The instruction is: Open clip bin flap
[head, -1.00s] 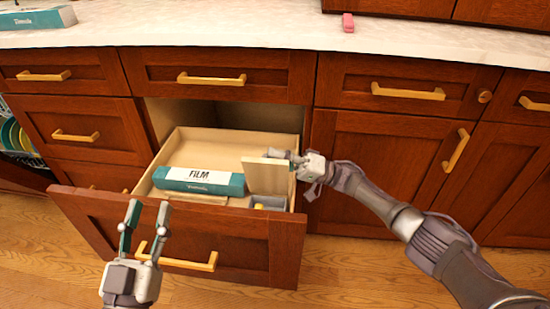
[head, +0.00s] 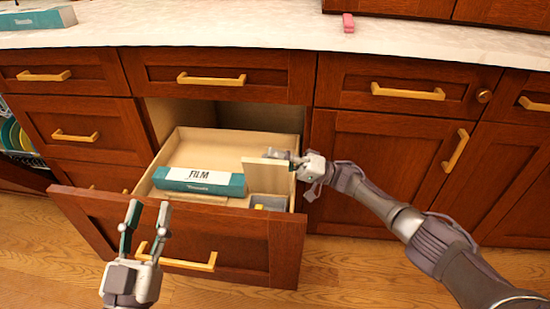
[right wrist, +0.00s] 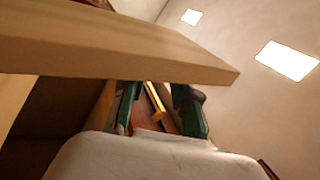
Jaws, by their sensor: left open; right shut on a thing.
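The clip bin flap (head: 262,178) is a pale wooden panel. It stands raised, close to upright, at the right end of the open drawer, above a small grey-lined bin (head: 275,203). A small yellow item shows in the bin, too small to make out. My right gripper (head: 279,154) is shut on the flap at its upper right edge. In the right wrist view the flap (right wrist: 120,45) runs across just beyond the fingers (right wrist: 160,105). My left gripper (head: 147,215) is open and empty, in front of the drawer front.
A teal and white film box (head: 200,182) lies in the open drawer (head: 180,221), left of the flap. The drawer handle (head: 176,259) is beside my left gripper. A pink object (head: 348,23) and a teal box (head: 38,18) lie on the counter (head: 230,33).

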